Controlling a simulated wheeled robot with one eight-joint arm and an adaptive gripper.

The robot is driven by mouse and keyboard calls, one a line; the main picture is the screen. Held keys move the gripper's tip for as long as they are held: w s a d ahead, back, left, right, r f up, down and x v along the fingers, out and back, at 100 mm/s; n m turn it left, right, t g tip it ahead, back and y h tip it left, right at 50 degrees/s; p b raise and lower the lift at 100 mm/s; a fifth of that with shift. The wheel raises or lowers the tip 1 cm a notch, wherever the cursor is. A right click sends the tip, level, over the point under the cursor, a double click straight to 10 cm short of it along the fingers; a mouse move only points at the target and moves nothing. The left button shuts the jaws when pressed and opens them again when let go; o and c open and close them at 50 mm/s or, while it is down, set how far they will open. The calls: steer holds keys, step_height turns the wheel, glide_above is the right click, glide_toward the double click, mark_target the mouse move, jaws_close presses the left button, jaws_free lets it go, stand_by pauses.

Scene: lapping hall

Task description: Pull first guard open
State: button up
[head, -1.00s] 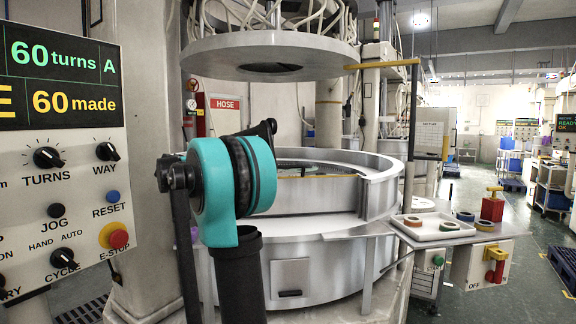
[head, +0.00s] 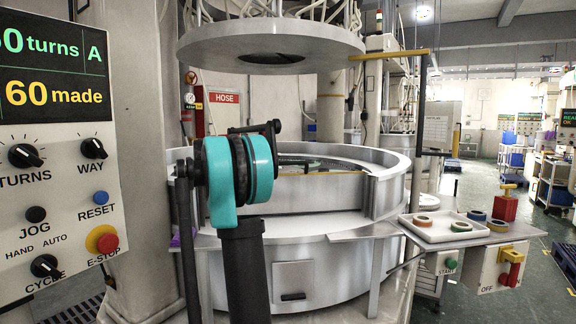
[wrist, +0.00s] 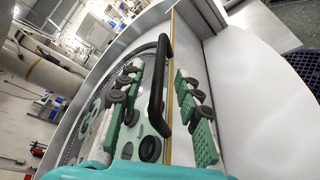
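The guard (head: 330,195) is a curved grey metal wall with a yellow top edge, around the front of the round lapping machine in the head view. In the wrist view a black bar handle (wrist: 157,88) stands beside the guard's yellow edge (wrist: 173,40). My gripper (wrist: 158,76) is open, with green-padded fingers on either side of the handle. A gap shows between the handle and each finger; I cannot tell the depth between them. In the head view my teal arm hides the gripper and handle.
A control panel (head: 58,190) stands close at the left. A raised round plate (head: 270,42) hangs above the machine. A side shelf holds a white tray (head: 440,237) with rings, near a red-handled switch (head: 510,268).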

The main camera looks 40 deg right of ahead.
mark_target(284, 163)
steer(key=shift+x, duration=3.15)
jaws_close()
